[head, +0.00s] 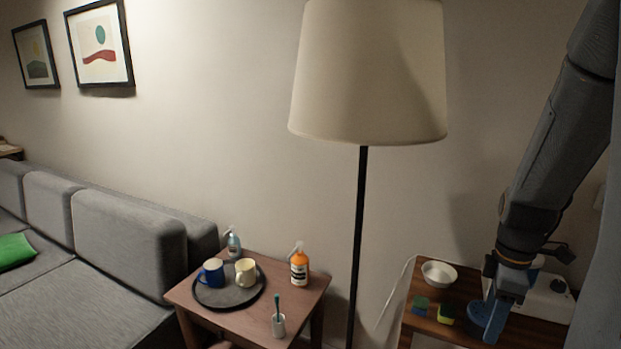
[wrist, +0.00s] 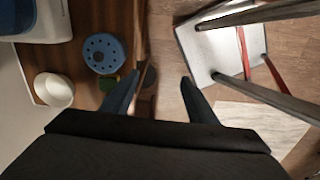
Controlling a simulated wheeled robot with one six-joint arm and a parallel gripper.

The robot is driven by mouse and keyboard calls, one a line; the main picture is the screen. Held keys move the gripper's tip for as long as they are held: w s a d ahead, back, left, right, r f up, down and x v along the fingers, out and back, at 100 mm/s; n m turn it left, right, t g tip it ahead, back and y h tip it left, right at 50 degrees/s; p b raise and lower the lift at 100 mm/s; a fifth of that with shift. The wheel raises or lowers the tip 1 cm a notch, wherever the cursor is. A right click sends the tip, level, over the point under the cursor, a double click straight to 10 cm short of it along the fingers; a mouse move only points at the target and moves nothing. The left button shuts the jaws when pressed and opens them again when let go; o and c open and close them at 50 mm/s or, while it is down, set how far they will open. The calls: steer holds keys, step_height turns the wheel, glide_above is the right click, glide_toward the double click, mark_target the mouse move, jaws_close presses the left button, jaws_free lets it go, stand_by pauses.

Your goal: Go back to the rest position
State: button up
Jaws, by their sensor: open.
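My gripper (wrist: 158,92) is open and empty. Its two dark blue fingers stand wide apart in the wrist view, with wooden floor and a table edge showing beyond them. In the head view my arm reaches down from the upper right, and the gripper hangs over or in front of the right-hand wooden table (head: 468,288). A blue round thing with holes (wrist: 105,53) lies on that table, beside the left finger in the wrist view. I cannot tell the exact height of the fingers above the table.
A white bowl (head: 438,273), two sponges (head: 446,314) and a white appliance (head: 545,296) are on the right-hand table. A floor lamp (head: 360,240) stands left of it. The left table holds a tray (head: 229,297) with mugs, an orange bottle (head: 299,268) and a toothbrush cup (head: 278,326).

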steer(key=s+a+r+m, duration=0.1)
steer(key=a+m, duration=0.4)
steer(key=a, duration=0.6)
steer(key=s+a+r+m+t, duration=0.1)
steer(key=a+m, duration=0.5)
steer(key=a, duration=0.6)
steer(key=shift+s+a+r, duration=0.15)
steer(key=shift+s+r, duration=0.15)
steer(key=shift+s, duration=0.15)
